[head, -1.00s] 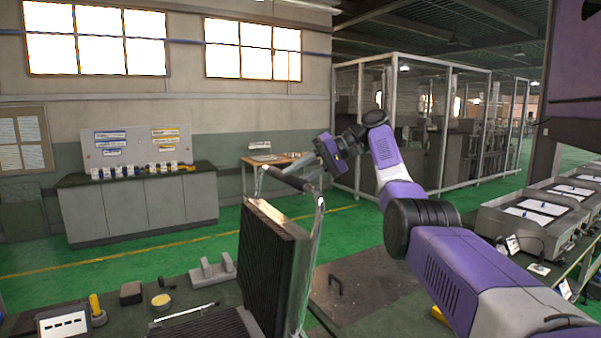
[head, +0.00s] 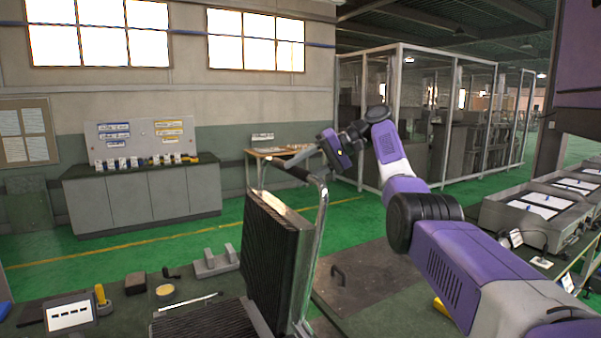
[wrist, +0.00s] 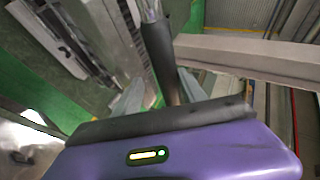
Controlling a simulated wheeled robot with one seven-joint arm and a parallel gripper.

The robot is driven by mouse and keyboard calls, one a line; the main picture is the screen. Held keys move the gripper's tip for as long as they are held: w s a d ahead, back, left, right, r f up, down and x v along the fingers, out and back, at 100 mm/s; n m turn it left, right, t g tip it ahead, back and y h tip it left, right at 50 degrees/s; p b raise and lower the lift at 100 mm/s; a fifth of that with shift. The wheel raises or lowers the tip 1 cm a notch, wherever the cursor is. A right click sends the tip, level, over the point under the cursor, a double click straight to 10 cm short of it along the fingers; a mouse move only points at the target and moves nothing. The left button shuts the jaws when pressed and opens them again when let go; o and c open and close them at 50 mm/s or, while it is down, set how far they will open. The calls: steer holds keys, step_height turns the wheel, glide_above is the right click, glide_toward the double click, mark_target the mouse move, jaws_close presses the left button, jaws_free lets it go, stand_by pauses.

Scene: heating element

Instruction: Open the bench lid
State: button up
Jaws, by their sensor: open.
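The bench lid (head: 275,255) is a dark ribbed plate in the head view. It stands nearly upright, raised from the ribbed lower plate (head: 208,322). Metal side arms carry a dark handle bar (head: 288,170) above its top edge. My gripper (head: 318,163) is at the right end of this bar. In the wrist view, the bar (wrist: 158,58) runs between the spread, blurred fingers of my gripper (wrist: 160,92). The gripper is open; whether a finger touches the bar cannot be told.
Small tools and a grey bracket (head: 216,262) lie on the bench left of the lid. A brown plate with a handle (head: 360,280) lies to its right. Trays (head: 525,212) stand at far right. A grey cabinet (head: 145,198) stands behind, across green floor.

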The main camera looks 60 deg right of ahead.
steer(key=shift+r, duration=0.1)
steer(key=v, duration=0.7)
steer(key=shift+s+d, duration=0.15)
steer(key=shift+s, duration=0.15)
steer(key=shift+r, duration=0.1)
stand_by(0.3)
